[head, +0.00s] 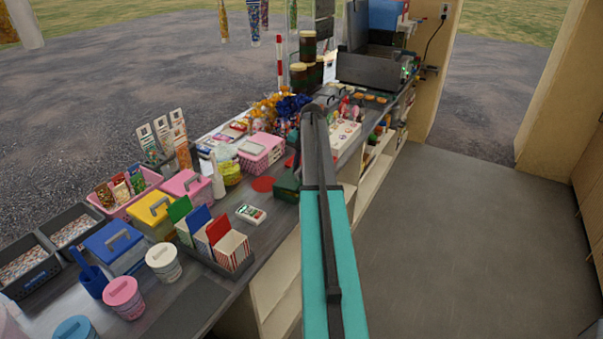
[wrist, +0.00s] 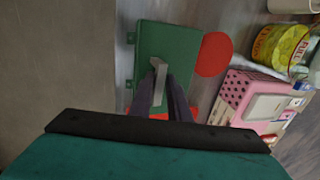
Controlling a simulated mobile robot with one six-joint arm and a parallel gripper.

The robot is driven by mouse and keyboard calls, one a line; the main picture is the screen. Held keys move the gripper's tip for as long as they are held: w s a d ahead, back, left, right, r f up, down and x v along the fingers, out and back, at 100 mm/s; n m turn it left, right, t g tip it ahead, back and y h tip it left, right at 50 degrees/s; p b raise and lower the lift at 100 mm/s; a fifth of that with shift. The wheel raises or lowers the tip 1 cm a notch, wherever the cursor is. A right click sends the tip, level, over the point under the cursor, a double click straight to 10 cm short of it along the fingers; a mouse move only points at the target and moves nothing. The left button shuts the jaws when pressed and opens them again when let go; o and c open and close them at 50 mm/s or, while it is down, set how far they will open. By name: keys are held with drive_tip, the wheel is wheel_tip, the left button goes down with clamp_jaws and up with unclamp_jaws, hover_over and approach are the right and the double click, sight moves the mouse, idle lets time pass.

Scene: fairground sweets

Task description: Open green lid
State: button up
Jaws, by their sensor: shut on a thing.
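The green lid (wrist: 185,45) fills the upper middle of the wrist view, with a grey bar handle (wrist: 158,68) on it and small tabs along its left edge. My gripper (wrist: 163,88) is shut on this handle, its dark fingers on either side. In the head view the green box (head: 287,187) shows at the counter's near edge, partly behind my arm. My gripper is hidden there by the arm. I cannot tell whether the lid is raised at all.
A flat red disc (wrist: 213,54) lies right beside the green box. A pink box (wrist: 240,95) and a yellow tub (wrist: 278,45) stand farther right in the wrist view. Yellow (head: 157,212) and blue (head: 110,243) lidded boxes share the counter. The floor (head: 450,230) at right is clear.

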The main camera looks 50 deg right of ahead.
drive_tip(key=shift+w+a+r, duration=0.1)
drive_tip(key=shift+w+r, duration=0.05)
drive_tip(key=shift+w, duration=0.2)
drive_tip(key=shift+o, duration=0.5)
drive_tip(key=shift+w+a+r+p, duration=0.25)
drive_tip(key=shift+w+r+p, duration=0.2)
drive_tip(key=shift+w+r, duration=0.45)
drive_tip(key=shift+w+f, duration=0.1)
drive_tip(key=shift+c, duration=0.7)
drive_tip(key=shift+a, duration=0.1)
drive_tip(key=shift+o, duration=0.5)
drive_tip(key=shift+w+a+r, duration=0.15)
drive_tip(key=shift+w, duration=0.35)
drive_tip(key=shift+w+a+r, duration=0.1)
drive_tip(key=shift+w+r, duration=0.05)
drive_tip(key=shift+w, duration=0.6)
drive_tip(key=shift+c, duration=0.7)
drive_tip(key=shift+s, duration=0.1)
